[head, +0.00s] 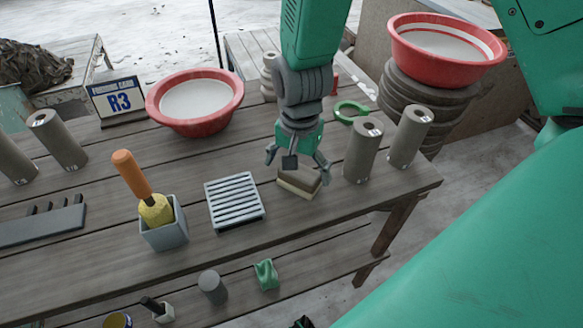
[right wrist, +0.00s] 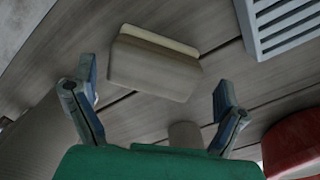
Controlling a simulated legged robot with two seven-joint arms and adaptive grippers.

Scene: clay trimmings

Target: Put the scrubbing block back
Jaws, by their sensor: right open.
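The scrubbing block (head: 299,182), brown with a cream layer, lies on the wooden table to the right of a grey slatted rack (head: 235,202). In the right wrist view the block (right wrist: 152,65) lies ahead of the fingertips, and a corner of the rack (right wrist: 285,25) shows at the upper right. My right gripper (head: 297,165) is open and empty, pointing down just above and behind the block. In the right wrist view its two fingers (right wrist: 157,100) are spread wide, with the block beyond them and apart from them. My left gripper is not in view.
Grey cylinders (head: 362,152) stand close to the right of the gripper. A red basin (head: 195,125) stands behind the rack. A grey holder (head: 163,235) with an orange-handled yellow tool (head: 135,178) stands left of the rack. A green ring (head: 350,112) lies behind.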

